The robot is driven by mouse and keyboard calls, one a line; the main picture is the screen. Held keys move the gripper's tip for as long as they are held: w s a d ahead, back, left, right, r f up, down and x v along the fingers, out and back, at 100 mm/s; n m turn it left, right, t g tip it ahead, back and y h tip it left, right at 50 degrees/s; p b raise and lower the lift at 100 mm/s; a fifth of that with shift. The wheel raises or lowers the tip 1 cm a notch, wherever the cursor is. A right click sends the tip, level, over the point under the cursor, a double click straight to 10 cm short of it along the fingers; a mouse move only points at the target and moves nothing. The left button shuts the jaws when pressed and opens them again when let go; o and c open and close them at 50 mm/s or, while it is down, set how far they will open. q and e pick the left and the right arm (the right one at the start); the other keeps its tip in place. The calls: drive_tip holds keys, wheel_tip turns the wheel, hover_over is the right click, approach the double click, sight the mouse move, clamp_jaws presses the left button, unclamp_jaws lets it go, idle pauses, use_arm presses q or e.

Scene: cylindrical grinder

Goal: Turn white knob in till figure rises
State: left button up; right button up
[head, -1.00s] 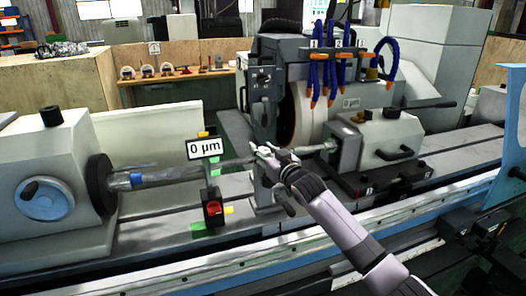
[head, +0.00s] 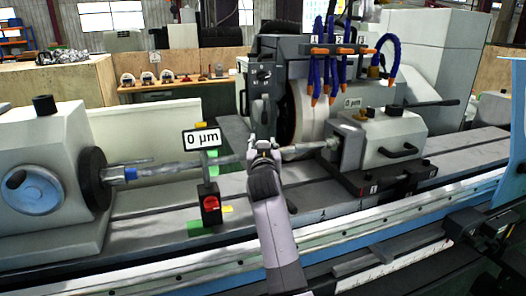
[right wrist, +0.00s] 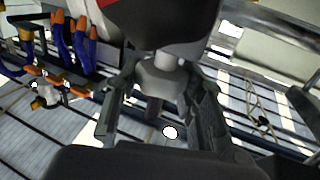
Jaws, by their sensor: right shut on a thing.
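My right gripper (head: 263,150) is at the steady rest in the middle of the machine, in front of the long shaft (head: 190,168). In the right wrist view, its two dark fingers stand on either side of a pale, rounded knob (right wrist: 163,76), and the gripper is shut on it. In the head view the knob is mostly hidden by the gripper. A sign (head: 202,139) above the shaft reads 0 µm. My left gripper is not in view.
The workhead (head: 45,165) holds the shaft's left end. The tailstock (head: 380,140) is at the right. The grinding wheel housing with blue hoses (head: 333,75) stands behind.

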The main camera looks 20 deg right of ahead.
idle(0.4)
drive_tip(key=o, duration=1.2)
drive_tip(key=shift+r, duration=0.15)
wheel_tip(320, 180, up, 10)
drive_tip(key=shift+f, duration=0.1)
